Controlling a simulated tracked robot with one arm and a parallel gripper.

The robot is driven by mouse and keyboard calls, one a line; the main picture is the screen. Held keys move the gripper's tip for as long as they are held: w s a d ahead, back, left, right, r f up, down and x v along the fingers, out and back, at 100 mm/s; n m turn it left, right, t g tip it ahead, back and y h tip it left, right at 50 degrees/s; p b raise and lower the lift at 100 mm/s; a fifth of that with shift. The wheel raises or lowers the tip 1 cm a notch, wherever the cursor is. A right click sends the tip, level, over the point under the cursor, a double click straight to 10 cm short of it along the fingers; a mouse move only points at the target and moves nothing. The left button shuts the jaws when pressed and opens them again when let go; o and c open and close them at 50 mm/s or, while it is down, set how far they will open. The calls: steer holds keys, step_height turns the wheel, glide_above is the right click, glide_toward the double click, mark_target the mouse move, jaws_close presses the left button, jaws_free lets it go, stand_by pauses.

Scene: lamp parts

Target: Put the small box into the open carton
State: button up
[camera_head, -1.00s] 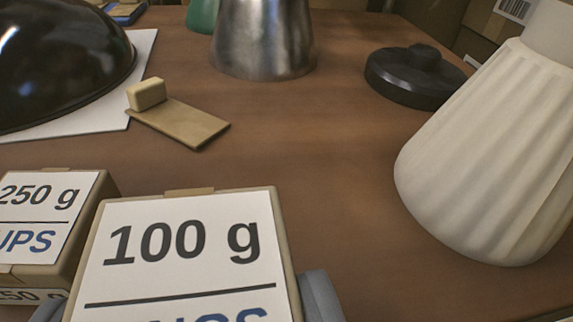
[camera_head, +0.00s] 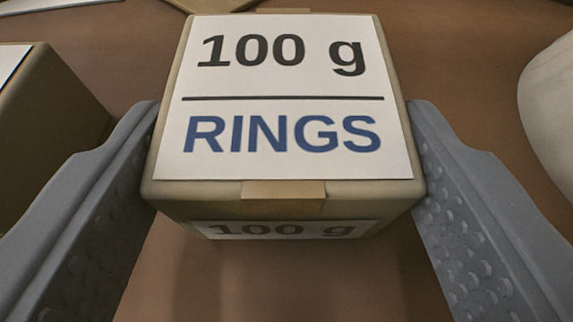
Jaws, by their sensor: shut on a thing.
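The small box (camera_head: 290,188) is tan with a white top label reading "100 g RINGS". It is in the middle of the head camera view. My gripper (camera_head: 284,150) has one grey finger on each side of it, and the fingers are shut on its left and right sides. Whether the box rests on the table or is lifted, I cannot tell. The open carton is not in view.
Another tan box (camera_head: 50,130) stands close to the left of my left finger. A pale object (camera_head: 550,110) is cut off at the right edge. Bare brown table (camera_head: 455,60) shows between it and the small box.

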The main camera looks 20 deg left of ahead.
steer(key=o, duration=1)
steer(key=shift+f, duration=0.1)
steer(key=shift+f+b, duration=0.1)
steer(key=shift+b, duration=0.3)
steer(key=p+v, duration=0.3)
steer(key=v, duration=1.1)
steer(key=shift+w+d+p, duration=0.1)
steer(key=shift+w+p, duration=0.05)
steer(key=shift+p, duration=0.2)
